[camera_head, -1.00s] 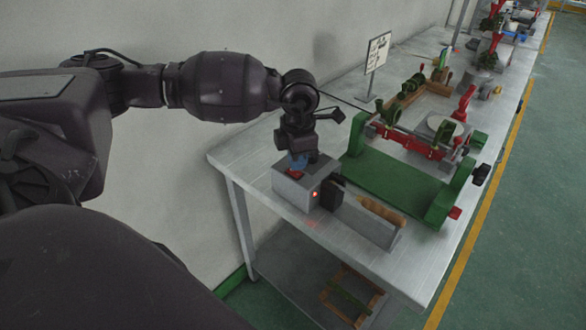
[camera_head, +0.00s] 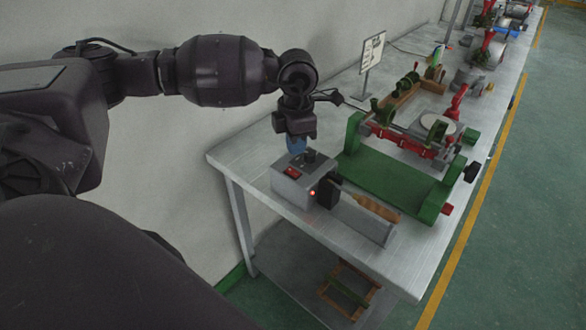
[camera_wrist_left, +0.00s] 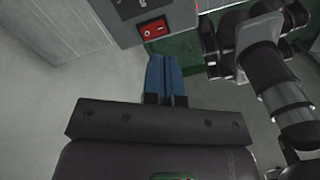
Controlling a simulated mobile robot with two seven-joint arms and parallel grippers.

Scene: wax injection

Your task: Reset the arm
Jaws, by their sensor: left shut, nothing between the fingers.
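My left gripper (camera_head: 297,146) points down above the back of a small grey box on the table. Its blue fingers (camera_wrist_left: 165,78) are closed together with nothing between them. The grey box (camera_head: 315,168) has a red switch (camera_head: 291,173), a dark knob on top and a lit red light on its front. The red switch also shows in the left wrist view (camera_wrist_left: 154,29), beyond the fingertips and apart from them. My right gripper is not seen.
A wooden-handled tool (camera_head: 378,208) lies beside the box. A green-based machine (camera_head: 393,187) stands behind it on the grey table (camera_head: 235,162). A sign (camera_head: 372,50) and more equipment are further back. A wall is at the left; floor is clear at the right.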

